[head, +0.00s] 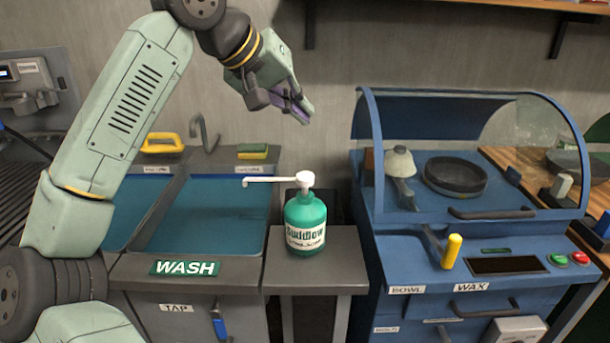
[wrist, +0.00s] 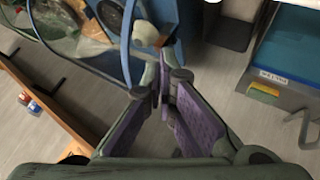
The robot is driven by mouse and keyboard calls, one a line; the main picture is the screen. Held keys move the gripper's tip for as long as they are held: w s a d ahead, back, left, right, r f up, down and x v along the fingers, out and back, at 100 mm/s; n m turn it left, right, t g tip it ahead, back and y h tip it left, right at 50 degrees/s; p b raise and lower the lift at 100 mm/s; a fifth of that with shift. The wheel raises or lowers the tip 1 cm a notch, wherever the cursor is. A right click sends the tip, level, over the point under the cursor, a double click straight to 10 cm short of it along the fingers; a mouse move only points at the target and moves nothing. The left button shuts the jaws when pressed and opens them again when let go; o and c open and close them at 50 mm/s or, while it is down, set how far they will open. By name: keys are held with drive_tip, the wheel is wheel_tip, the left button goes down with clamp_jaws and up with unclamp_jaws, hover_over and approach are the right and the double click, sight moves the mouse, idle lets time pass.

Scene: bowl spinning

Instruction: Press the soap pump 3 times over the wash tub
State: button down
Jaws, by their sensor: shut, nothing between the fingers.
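The soap pump is a green bottle (head: 305,224) with a white pump head (head: 305,180). It stands upright on a small grey side stand in the head view, and its long white nozzle points left over the right edge of the wash tub (head: 205,220). The tub is a blue-lined basin behind the WASH label. My gripper (head: 303,113) is shut and empty. It hangs in the air above the pump head, clear of it. In the wrist view the fingertips (wrist: 162,88) meet, and the bottle is not visible there.
A blue wax machine (head: 470,250) with a clear domed cover stands right of the bottle. A yellow-handled brush (head: 162,143), a grey tap (head: 204,132) and a sponge (head: 252,152) sit behind the tub. The air between gripper and pump head is clear.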

drive_tip(key=b, duration=0.6)
hover_over(301, 174)
wheel_tip(301, 174, down, 7)
drive_tip(key=shift+w+r, duration=0.1)
drive_tip(key=shift+r, duration=0.05)
drive_tip(key=shift+f+b, duration=0.4)
drive_tip(key=shift+f, duration=0.5)
drive_tip(key=shift+f, duration=0.45)
drive_tip(key=shift+f+b, duration=0.85)
drive_tip(key=shift+f, duration=0.1)
idle(0.8)
drive_tip(key=shift+r, duration=0.15)
drive_tip(key=shift+r+p, duration=1.1)
drive_tip(key=shift+r, duration=0.1)
drive_tip(key=shift+r+p, duration=2.15)
drive_tip(key=shift+r, duration=0.4)
